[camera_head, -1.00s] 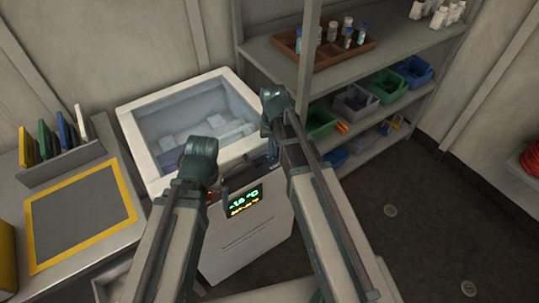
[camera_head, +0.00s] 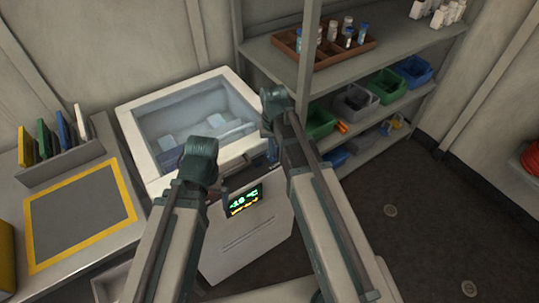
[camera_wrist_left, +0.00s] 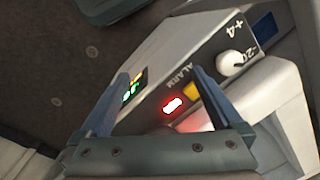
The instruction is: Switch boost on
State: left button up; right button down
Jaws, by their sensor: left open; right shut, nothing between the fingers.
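No boost label is readable. My left gripper (camera_wrist_left: 160,75) is open and empty, its fingers spread over the panel on either side of the red light. My right gripper (camera_head: 273,152) is shut, beside the freezer's right front corner, partly hidden by its arm.
A bench with a yellow-edged grey mat (camera_head: 80,215) stands left. A shelf unit (camera_head: 285,62) on the right holds a brown vial tray (camera_head: 291,48) and coloured bins (camera_head: 356,101). The floor (camera_head: 440,225) at right is clear.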

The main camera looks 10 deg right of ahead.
jog(key=shift+f+b, duration=0.7)
jog(key=shift+f, duration=0.05)
jog(key=shift+r, duration=0.1)
dwell(0.3)
notch_tip(320, 180, up, 7)
jog(key=p, duration=0.7)
jog(key=s+a+n+h, duration=0.1)
jog(key=s+a+n, duration=0.4)
jog(key=s+a, duration=0.5)
jog(key=s, duration=0.4)
jog(key=shift+s+a+n, duration=0.15)
jog(key=shift+a+n, duration=0.1)
jog(key=shift+n, duration=0.15)
